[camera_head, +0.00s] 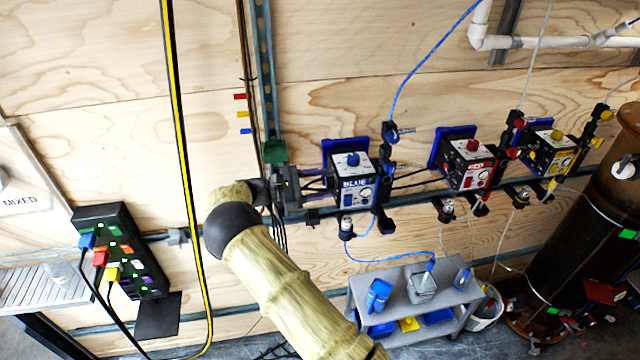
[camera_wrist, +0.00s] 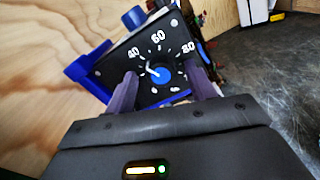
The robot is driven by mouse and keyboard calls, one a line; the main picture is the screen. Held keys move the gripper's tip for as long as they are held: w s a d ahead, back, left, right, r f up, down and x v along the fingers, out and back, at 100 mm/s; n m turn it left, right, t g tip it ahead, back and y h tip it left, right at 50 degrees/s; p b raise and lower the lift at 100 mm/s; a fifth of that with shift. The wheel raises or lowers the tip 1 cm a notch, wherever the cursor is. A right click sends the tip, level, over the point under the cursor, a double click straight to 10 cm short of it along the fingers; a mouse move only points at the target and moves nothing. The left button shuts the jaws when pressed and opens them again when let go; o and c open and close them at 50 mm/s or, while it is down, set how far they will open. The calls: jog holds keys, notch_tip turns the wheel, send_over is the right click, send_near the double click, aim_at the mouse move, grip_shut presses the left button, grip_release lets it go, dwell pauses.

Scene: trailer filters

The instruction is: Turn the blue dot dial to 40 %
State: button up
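The blue dot dial (camera_wrist: 163,76) shows in the wrist view as a round knob with a blue centre and a white pointer, on a dark face marked 40, 60 and 80. The pointer aims left and slightly up, at or a little below the 40 mark. My gripper (camera_wrist: 162,84) is open, one dark purple finger on each side of the dial in the picture; contact is not clear. In the head view, my gripper (camera_head: 318,187) reaches the left side of the box labelled BLUE (camera_head: 352,184). The dial face is hidden there.
A red-labelled box (camera_head: 467,165) and a yellow box (camera_head: 549,152) stand to the right along the wall rail. Tubes and fittings surround the boxes. A grey cart (camera_head: 455,297) stands below. A black-yellow cable (camera_head: 180,150) hangs left of my arm.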

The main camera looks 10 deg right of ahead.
jog(key=a+b, duration=0.8)
jog(key=a, duration=0.9)
jog(key=shift+a, duration=0.2)
dwell(0.4)
